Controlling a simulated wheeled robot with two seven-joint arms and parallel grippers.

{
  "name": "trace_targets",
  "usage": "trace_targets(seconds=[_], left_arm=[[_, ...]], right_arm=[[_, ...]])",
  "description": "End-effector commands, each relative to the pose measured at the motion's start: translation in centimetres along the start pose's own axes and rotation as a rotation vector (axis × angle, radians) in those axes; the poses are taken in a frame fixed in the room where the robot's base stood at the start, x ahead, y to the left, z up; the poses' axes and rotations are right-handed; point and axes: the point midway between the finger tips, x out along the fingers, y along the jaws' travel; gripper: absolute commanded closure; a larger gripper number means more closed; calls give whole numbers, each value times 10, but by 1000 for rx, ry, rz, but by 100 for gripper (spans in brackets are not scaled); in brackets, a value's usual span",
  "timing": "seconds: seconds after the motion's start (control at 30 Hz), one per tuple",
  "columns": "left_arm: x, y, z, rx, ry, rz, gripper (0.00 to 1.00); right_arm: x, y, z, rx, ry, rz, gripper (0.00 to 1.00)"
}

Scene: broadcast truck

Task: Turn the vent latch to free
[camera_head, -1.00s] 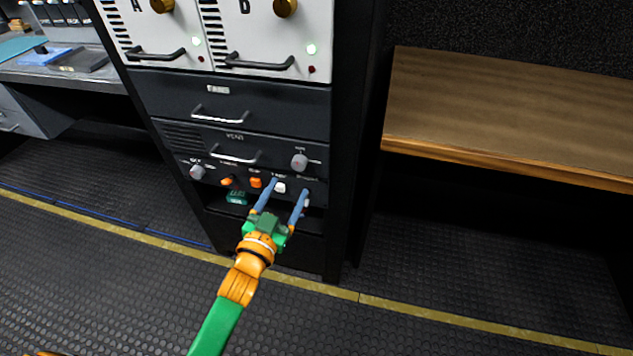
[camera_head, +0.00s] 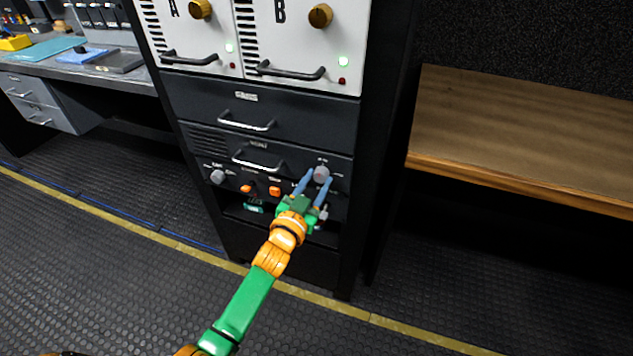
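The vent panel (camera_head: 262,145) is a dark rack unit with a bar handle. A grey round knob (camera_head: 321,173) sits at its right end, with small labels around it too small to read; it looks like the vent latch. My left gripper (camera_head: 318,177) reaches up to it from below, its two blue fingers apart with the knob showing between their tips. I cannot tell whether the fingers touch it. My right gripper is not in view.
Below the vent panel are another grey knob (camera_head: 217,177) and orange switches (camera_head: 274,191). Above are the fans panel (camera_head: 215,100) and white units with handles. A wooden bench (camera_head: 530,135) stands right; a grey worktop (camera_head: 130,84) is left.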

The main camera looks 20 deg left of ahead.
Motion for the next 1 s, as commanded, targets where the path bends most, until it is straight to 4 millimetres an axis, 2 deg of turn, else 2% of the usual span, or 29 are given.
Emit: trace_targets(seconds=[0.27,0.47,1.0], left_arm=[[0,0,0,11,-1,0,100],[0,0,-1,86,-4,1,100],[0,0,-2,562,-24,5,100]], right_arm=[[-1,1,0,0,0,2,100],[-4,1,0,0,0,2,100],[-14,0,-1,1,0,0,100]])
